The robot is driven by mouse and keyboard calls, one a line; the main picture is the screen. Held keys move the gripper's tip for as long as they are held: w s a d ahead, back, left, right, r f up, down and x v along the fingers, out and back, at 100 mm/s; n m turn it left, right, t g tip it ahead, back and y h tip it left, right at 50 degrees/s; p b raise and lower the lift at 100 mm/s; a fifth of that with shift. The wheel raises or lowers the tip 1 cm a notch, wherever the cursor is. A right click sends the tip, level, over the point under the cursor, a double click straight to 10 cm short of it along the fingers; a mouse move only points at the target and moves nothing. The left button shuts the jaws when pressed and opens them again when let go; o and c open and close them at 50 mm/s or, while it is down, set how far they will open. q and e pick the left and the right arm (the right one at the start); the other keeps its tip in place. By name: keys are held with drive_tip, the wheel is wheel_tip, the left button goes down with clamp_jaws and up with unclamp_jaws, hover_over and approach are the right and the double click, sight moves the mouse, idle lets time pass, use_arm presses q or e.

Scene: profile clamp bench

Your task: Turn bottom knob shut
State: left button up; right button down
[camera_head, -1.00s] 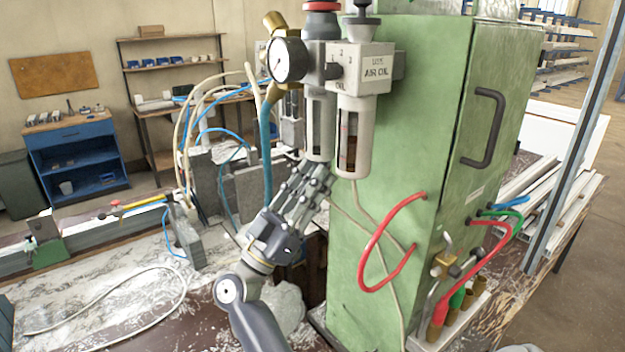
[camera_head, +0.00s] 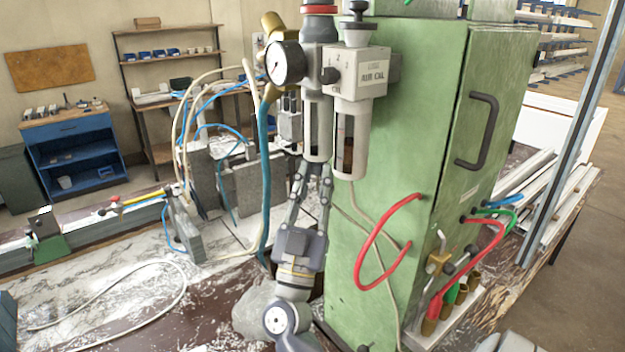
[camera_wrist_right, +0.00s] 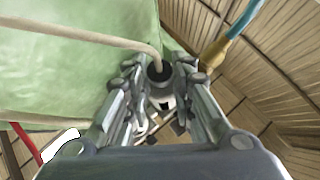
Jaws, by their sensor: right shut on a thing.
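My right gripper (camera_head: 312,170) points upward under the left bowl (camera_head: 318,127) of the air filter unit, in front of the green cabinet. In the right wrist view the fingers of the right gripper (camera_wrist_right: 160,78) close from both sides on the small dark round bottom knob (camera_wrist_right: 159,70) beneath the bowl. In the head view the fingers hide this knob. My left gripper is not in view.
The green cabinet (camera_head: 405,130) stands close on the right of the gripper. A red hose (camera_head: 372,240) loops from its front. A blue hose (camera_head: 264,180) hangs to the left. A second bowl (camera_head: 352,140) hangs just right of the first.

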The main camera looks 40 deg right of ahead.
drive_tip(key=shift+s+d+r+n+t+y, duration=0.1)
drive_tip(key=shift+n+t+y, duration=0.55)
drive_tip(key=shift+t+y, duration=0.4)
drive_tip(key=shift+s+d+n+t+y, duration=0.1)
drive_tip(key=shift+n+t+y, duration=0.6)
drive_tip(key=shift+t, duration=0.65)
drive_tip(key=shift+t+y, duration=0.3)
drive_tip(key=shift+y, duration=0.15)
drive_tip(key=c, duration=1.5)
unclamp_jaws()
drive_tip(key=shift+c, duration=0.2)
drive_tip(key=shift+o, duration=0.9)
drive_tip(key=shift+w+d, duration=0.1)
drive_tip(key=shift+w, duration=0.05)
drive_tip(key=v, duration=1.2)
drive_tip(key=shift+w+f, duration=0.1)
drive_tip(key=shift+f, duration=0.1)
